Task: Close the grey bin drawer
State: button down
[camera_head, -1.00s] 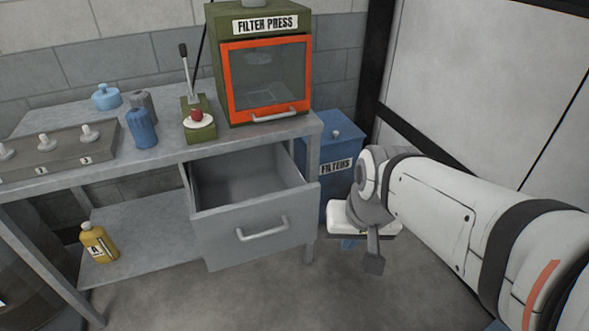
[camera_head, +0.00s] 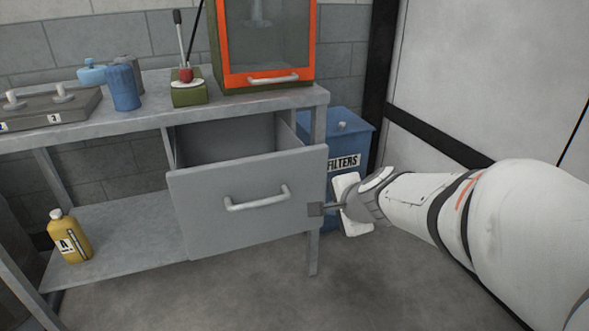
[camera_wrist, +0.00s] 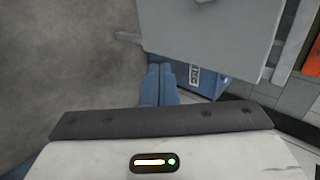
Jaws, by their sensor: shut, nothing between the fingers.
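The grey bin drawer (camera_head: 215,210) is pulled out from under the bench, with its empty inside showing behind the front panel. Its light grey bar handle (camera_head: 258,199) is on the front. My gripper (camera_head: 315,209) is shut and empty, with its tip by the right edge of the drawer front. I cannot tell whether it touches the panel.
The bench (camera_head: 250,99) carries the orange-framed filter press (camera_head: 268,40), a lever stand and blue bottles. A blue FILTERS bin (camera_head: 350,130) stands right of the bench, behind my wrist. A yellow bottle (camera_head: 70,238) sits on the lower shelf. The floor in front is clear.

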jog(key=w+r+b+x, duration=0.2)
jog(key=b+x, duration=0.2)
jog(key=x, duration=0.8)
jog(key=shift+w+a+f, duration=0.25)
jog(key=shift+a, duration=0.05)
